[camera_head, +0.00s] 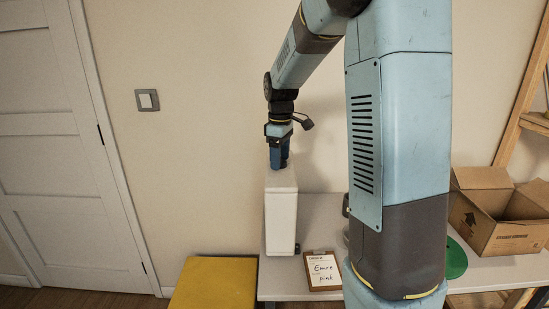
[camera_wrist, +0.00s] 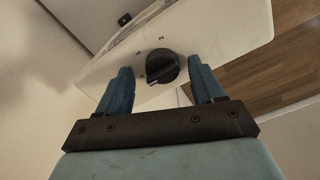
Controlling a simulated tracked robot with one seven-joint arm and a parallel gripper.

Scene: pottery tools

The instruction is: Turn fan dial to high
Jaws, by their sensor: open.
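The fan dial (camera_wrist: 162,66) is a round black knob with a raised grip bar, on the white top face of the fan housing (camera_wrist: 232,30). Small marks, including a "2", are printed around it. The housing shows in the head view as a tall white box (camera_head: 281,222) on the table. My gripper (camera_wrist: 158,82) is open, with one blue finger on each side of the dial and visible gaps between. In the head view my gripper (camera_head: 279,160) points down just above the box top; the dial is hidden there. I cannot tell the dial's exact setting.
A clipboard (camera_head: 322,271) with handwriting lies on the white table (camera_head: 320,209) right of the box. A yellow block (camera_head: 213,284) stands left of the table. An open cardboard box (camera_head: 505,215) and a green round object (camera_head: 456,260) are at right. The wall is close behind.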

